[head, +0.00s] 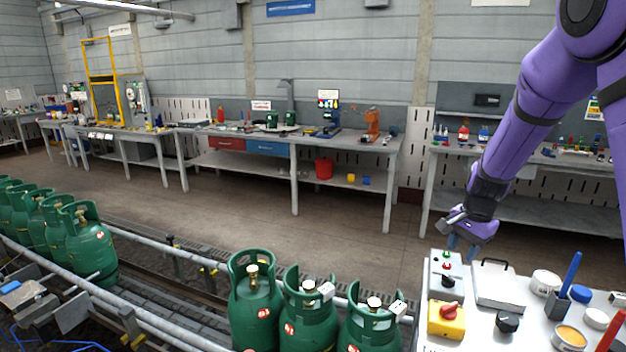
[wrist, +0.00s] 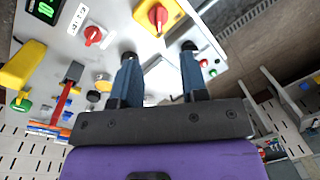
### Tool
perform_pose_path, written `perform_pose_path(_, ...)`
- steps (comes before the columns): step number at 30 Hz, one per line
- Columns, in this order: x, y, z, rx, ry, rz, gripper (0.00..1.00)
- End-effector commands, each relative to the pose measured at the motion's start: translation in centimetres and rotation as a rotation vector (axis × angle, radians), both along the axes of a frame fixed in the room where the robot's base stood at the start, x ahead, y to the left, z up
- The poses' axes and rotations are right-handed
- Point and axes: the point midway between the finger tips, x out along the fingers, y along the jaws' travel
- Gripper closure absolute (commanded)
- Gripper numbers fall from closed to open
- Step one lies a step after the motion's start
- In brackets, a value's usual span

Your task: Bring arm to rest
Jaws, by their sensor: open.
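My purple arm comes down from the upper right in the head view. My gripper (head: 462,246) hangs over the back left part of the white control table. In the wrist view my gripper (wrist: 160,52) shows two dark blue fingers spread apart with nothing between them. Below the fingers is the light table top (wrist: 104,22). A red knob on a yellow box (wrist: 172,12) lies just past the fingertips. In the head view this yellow box (head: 446,322) stands at the table's front left, apart from my gripper.
A grey button box (head: 447,266), a clipboard-like white case (head: 498,284), a black knob (head: 507,322) and a blue pen-like stick (head: 571,270) crowd the table. Green gas cylinders (head: 255,305) stand on the conveyor (head: 190,325) to the left. Workbenches (head: 345,148) line the wall; the floor between is clear.

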Motion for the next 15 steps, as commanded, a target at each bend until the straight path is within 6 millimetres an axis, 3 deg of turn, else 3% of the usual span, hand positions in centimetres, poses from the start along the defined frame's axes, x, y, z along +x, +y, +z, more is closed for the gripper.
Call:
perform_pose_path(1, -0.8, 0.4, 1.9, 0.008, -0.022, 0.032, 0.60)
perform_pose_path(6, -4.1, 1.7, 6.9, 0.018, -0.079, 0.159, 0.60)
perform_pose_path(15, -11.0, 3.6, 14.1, -0.008, -0.184, 0.387, 0.60)
